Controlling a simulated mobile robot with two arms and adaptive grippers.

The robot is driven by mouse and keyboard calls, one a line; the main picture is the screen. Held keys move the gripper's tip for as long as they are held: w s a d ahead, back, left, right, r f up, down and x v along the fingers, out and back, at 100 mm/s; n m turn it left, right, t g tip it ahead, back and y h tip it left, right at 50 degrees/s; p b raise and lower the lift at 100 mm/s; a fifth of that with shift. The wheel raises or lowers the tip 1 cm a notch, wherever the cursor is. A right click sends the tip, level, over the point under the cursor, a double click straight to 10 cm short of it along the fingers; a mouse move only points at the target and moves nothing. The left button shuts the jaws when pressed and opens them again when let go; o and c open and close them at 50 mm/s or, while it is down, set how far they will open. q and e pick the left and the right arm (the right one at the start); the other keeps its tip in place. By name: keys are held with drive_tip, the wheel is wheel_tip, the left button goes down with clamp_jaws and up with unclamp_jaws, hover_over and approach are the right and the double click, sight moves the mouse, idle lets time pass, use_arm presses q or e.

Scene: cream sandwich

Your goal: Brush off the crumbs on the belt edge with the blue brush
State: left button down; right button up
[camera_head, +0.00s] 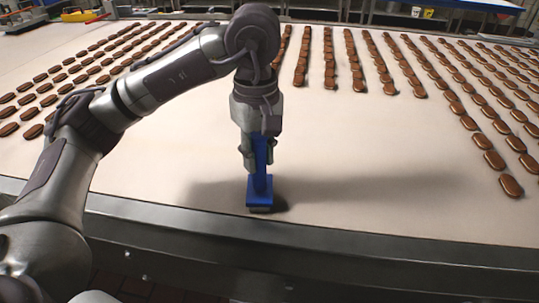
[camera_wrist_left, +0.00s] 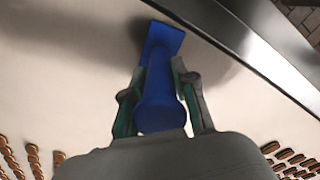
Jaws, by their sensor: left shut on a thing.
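The blue brush (camera_head: 260,190) is in my left gripper (camera_head: 260,158), which is shut on its handle. The brush points down, with its head at or just above the pale belt (camera_head: 150,170), close to the belt's front edge. I cannot tell for sure whether the bristles touch the belt. In the left wrist view the brush (camera_wrist_left: 158,80) shows between the two fingers of the left gripper (camera_wrist_left: 158,95), its head towards the metal edge rail (camera_wrist_left: 245,35). No crumbs can be made out at this size. My right gripper is not in view.
The dark metal rail (camera_head: 400,262) runs along the belt's front. Rows of brown sandwiches (camera_head: 330,60) lie farther back, with more rows at left (camera_head: 60,80) and right (camera_head: 490,158). The belt around the brush is clear. My left arm spans the left side.

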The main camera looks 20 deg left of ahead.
use_arm(q)
drive_tip(key=s+a, duration=0.2)
drive_tip(key=a, duration=0.6)
drive_tip(key=shift+a, duration=0.4)
idle(0.5)
drive_tip(key=shift+r, duration=0.15)
wheel_tip(320, 180, up, 7)
drive_tip(key=p, duration=0.6)
idle(0.3)
drive_tip(key=shift+d, duration=0.1)
